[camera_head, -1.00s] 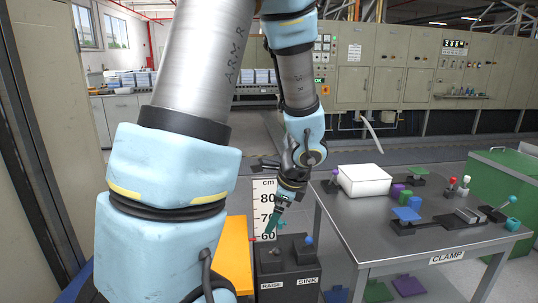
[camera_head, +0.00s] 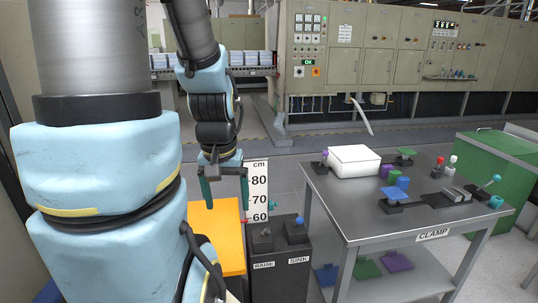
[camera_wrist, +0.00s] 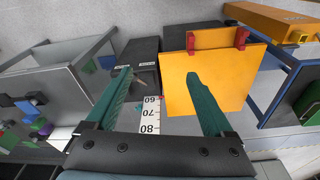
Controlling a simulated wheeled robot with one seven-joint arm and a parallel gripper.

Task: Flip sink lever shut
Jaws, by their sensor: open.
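The sink lever (camera_head: 296,232) has a blue knob and stands on a dark box (camera_head: 280,275) above a SINK label (camera_head: 299,260). Its exact tilt is hard to tell. A RAISE label (camera_head: 264,266) and a second dark lever mount (camera_head: 262,240) are on the left side of the same box. My gripper (camera_head: 225,188) points down with its two green fingers apart and empty, left of the box and higher in the picture. In the wrist view the open fingers (camera_wrist: 158,74) spread before the box (camera_wrist: 141,52) and an orange panel.
A white height scale (camera_head: 257,185) stands right beside my gripper. An orange panel (camera_head: 216,232) is below it. On the right, a metal table (camera_head: 400,225) holds a white box (camera_head: 354,160), coloured blocks and a clamp lever. A green cabinet (camera_head: 490,165) stands behind it.

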